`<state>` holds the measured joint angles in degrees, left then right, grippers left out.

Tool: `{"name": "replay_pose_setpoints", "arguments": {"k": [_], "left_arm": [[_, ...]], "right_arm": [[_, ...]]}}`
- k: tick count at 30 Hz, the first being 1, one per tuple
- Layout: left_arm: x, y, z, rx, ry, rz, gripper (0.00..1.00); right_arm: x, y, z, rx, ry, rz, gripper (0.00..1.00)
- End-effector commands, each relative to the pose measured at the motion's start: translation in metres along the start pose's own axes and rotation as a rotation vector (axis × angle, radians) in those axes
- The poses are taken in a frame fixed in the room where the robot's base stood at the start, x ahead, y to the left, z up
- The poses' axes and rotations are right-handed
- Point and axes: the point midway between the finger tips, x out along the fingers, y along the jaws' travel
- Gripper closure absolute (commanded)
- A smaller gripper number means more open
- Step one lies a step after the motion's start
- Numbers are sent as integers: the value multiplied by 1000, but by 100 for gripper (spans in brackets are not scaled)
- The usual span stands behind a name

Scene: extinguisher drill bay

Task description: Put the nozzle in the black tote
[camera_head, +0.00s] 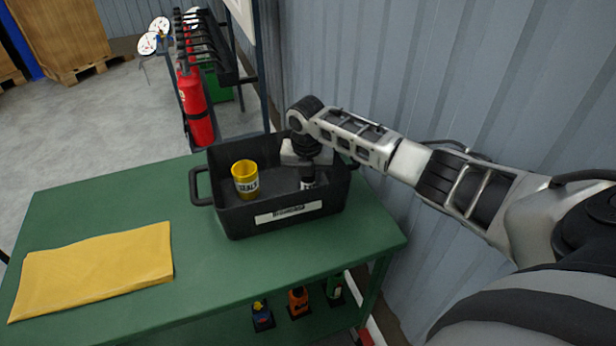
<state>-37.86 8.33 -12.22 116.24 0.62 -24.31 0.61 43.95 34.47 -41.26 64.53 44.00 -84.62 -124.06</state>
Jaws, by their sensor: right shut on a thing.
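The black tote (238,222) stands on the green table near its far right side, with a label on its front wall. My right gripper (308,172) points down inside the tote's right half. It is shut on a small black piece with a pale band, seemingly the nozzle (308,184). The tote's front wall and the gripper hide part of the piece, so I cannot tell whether it touches the tote floor. A yellow cup (245,179) with a label is in the tote, left of my right gripper. My left gripper is not in view.
A folded yellow cloth (95,268) lies on the left of the green table (215,285). Several small bottles (299,301) stand on the shelf below. A red extinguisher (195,105) is beside a rack behind the table. A corrugated wall (450,80) borders the right.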

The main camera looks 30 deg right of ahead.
Motion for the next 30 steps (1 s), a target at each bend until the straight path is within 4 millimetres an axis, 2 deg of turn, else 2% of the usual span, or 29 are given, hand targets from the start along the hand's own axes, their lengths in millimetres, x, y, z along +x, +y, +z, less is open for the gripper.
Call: {"name": "replay_pose_setpoints", "arguments": {"k": [8, 9, 10, 11, 18, 22, 26, 30], "left_arm": [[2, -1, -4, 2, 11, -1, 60], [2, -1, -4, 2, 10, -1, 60], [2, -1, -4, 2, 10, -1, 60], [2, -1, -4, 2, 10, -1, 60], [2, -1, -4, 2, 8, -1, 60], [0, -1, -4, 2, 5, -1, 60], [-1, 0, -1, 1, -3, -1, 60], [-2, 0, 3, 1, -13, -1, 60]], "right_arm": [[3, 1, 0, 0, -2, 2, 100], [2, 0, 0, 0, -1, 1, 59], [2, 0, 0, 0, -1, 1, 50], [2, 0, 0, 0, -1, 1, 48], [2, 0, 0, 0, 0, 1, 48], [-6, 0, 1, 0, -1, 1, 48], [-26, 1, 2, -2, -4, 3, 48], [-58, 1, 2, -1, -4, 4, 48]]}}
